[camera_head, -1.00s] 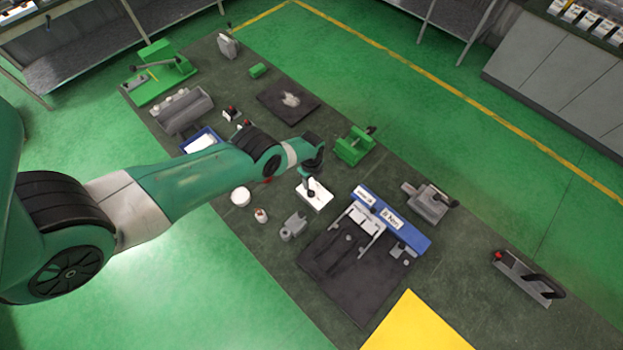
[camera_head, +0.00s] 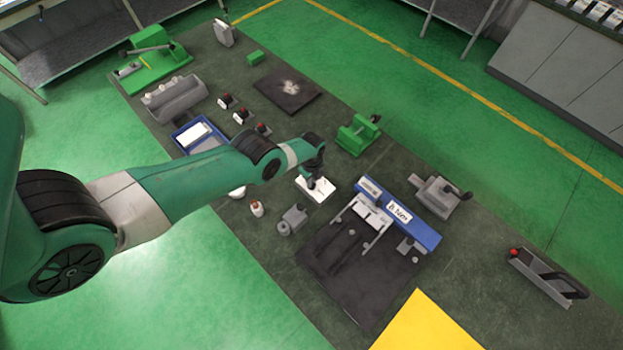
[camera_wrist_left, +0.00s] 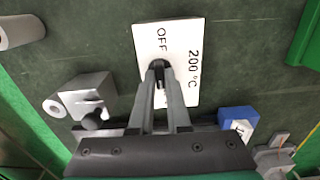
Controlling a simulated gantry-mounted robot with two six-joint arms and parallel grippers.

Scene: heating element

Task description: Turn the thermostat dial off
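The thermostat is a white plate (camera_head: 323,195) on the dark mat, below my left gripper (camera_head: 318,178) in the head view. In the left wrist view the plate (camera_wrist_left: 185,45) carries the prints "OFF" and "200 °C". The dark dial (camera_wrist_left: 158,63) sits on the plate, close to "OFF", mostly hidden by the fingers. My left gripper (camera_wrist_left: 160,75) points down at the plate, with its two fingertips close together on both sides of the dial. It looks shut on it. The dial's pointer cannot be made out. My right gripper is out of view.
A blue box (camera_head: 425,234) on a black base stands right of the plate, and a grey block (camera_head: 293,217) is below it. A green clamp (camera_head: 355,136) stands above right. A blue tray (camera_head: 180,140) and several small switches lie to the left.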

